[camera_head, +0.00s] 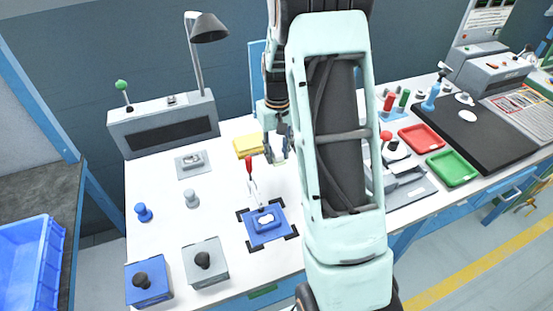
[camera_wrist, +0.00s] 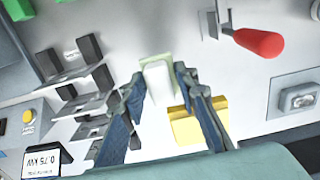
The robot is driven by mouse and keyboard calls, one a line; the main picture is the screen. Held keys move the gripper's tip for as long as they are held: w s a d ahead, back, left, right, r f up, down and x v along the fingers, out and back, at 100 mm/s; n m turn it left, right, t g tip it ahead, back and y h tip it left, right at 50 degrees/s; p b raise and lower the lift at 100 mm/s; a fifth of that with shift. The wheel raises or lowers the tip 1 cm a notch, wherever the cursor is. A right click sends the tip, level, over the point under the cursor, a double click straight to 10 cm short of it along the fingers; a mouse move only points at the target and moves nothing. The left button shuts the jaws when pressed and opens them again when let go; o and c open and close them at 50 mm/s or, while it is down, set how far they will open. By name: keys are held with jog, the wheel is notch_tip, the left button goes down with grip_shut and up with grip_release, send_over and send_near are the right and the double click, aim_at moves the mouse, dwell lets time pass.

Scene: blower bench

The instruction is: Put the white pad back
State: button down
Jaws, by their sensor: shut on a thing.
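The white pad (camera_wrist: 158,84) is a small pale block between my fingertips in the wrist view. My gripper (camera_wrist: 157,72) is shut on it, with one finger on each side. In the head view my gripper (camera_head: 278,150) is over the white bench, just right of a yellow block (camera_head: 247,146); my arm hides part of this area. The yellow block also shows in the wrist view (camera_wrist: 199,121), beside and partly behind my right-hand finger. I cannot tell whether the pad touches anything beneath it.
A red-handled clamp (camera_head: 250,168) stands by a blue fixture (camera_head: 281,236), left of my gripper. A lamp (camera_head: 207,28) and grey control box (camera_head: 163,124) stand behind. Red (camera_head: 422,131) and green (camera_head: 455,182) trays lie to the right. Bare bench shows around the blue fixture.

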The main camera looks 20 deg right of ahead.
aim_at(277, 146)
jog(key=shift+w+d+f, duration=0.15)
jog(key=shift+w+f, duration=0.3)
jog(key=shift+f, duration=0.1)
jog(key=shift+w+d+f, duration=0.15)
jog(key=shift+w+f, duration=0.25)
jog(key=shift+f, duration=0.1)
jog(key=shift+w+f, duration=0.15)
jog(key=shift+f, duration=1.5)
jog(key=shift+f, duration=0.15)
jog(key=c, duration=1.5)
grip_release()
notch_tip(277, 146, up, 12)
jog(key=shift+d+r, duration=0.1)
jog(key=shift+r, duration=0.05)
